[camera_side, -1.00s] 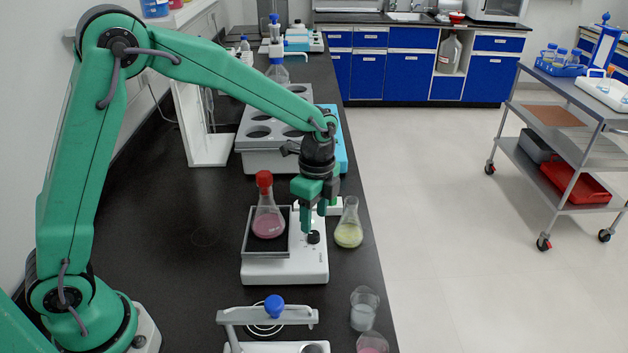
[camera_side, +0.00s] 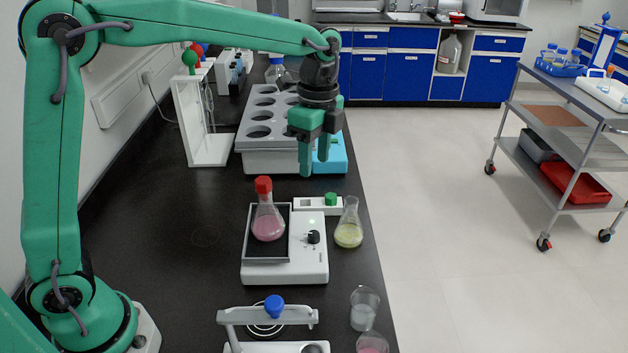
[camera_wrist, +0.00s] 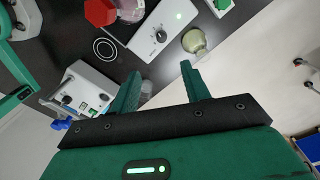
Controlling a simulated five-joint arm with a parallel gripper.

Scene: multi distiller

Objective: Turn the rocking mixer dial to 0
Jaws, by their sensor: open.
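The rocking mixer (camera_side: 285,268) is a white device on the black bench, with a black tray on its left side holding a red-capped flask of pink liquid (camera_side: 267,222). Its black dial (camera_side: 313,237) sits on the right part of its top. In the wrist view the dial (camera_wrist: 161,36) shows a pale pointer mark, but the scale is too small to read. My gripper (camera_side: 315,172) is open and empty, pointing down well above the mixer and clear of the dial. In the wrist view the gripper's two fingers (camera_wrist: 160,82) stand apart with nothing between them.
A flask of yellow liquid (camera_side: 349,235) stands just right of the mixer. A small white device with a green knob (camera_side: 331,199) is behind it. A stand with a blue knob (camera_side: 274,306) and beakers (camera_side: 364,308) are in front. A grey rack with round holes (camera_side: 262,131) stands behind.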

